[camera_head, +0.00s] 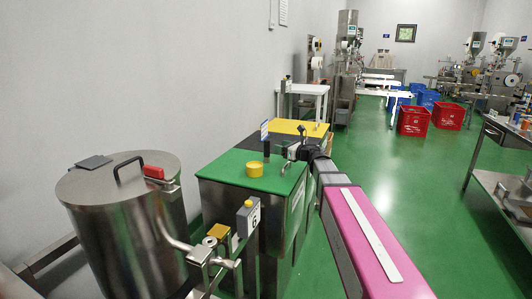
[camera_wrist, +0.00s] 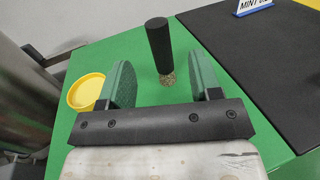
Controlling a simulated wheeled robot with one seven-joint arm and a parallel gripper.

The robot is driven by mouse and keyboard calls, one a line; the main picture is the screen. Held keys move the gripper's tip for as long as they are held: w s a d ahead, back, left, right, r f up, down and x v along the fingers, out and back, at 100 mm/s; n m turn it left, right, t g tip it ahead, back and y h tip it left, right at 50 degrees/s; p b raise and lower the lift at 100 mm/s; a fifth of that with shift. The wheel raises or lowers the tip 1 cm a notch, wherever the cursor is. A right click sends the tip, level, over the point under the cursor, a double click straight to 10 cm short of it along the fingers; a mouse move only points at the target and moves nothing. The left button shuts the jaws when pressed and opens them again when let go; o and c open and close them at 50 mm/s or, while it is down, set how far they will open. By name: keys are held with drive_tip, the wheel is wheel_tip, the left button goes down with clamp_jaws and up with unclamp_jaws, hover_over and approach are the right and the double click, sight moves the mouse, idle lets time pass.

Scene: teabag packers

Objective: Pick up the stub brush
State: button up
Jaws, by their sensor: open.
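The stub brush (camera_wrist: 159,45) stands upright on the green top in the wrist view, with a black cylindrical handle and short tan bristles at the bottom. In the head view its dark handle (camera_head: 266,149) shows left of my gripper (camera_head: 290,152). In the wrist view my gripper (camera_wrist: 162,78) is open, with its two green-padded fingers on either side of the brush's line. The brush appears beyond the fingertips, and I see no contact. Nothing is held.
A yellow dish (camera_head: 254,170) sits on the green-topped cabinet (camera_head: 222,168), left of my gripper. A black panel (camera_wrist: 250,55) with a MINT sign (camera_wrist: 253,7) lies to the right. A lidded steel drum (camera_head: 120,220) stands at the left. Green floor (camera_head: 400,180) is open at right.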

sight(267, 144)
drive_tip(key=x, duration=0.8)
drive_tip(key=shift+a+f, duration=0.15)
drive_tip(key=shift+a, duration=0.1)
drive_tip(key=c, duration=1)
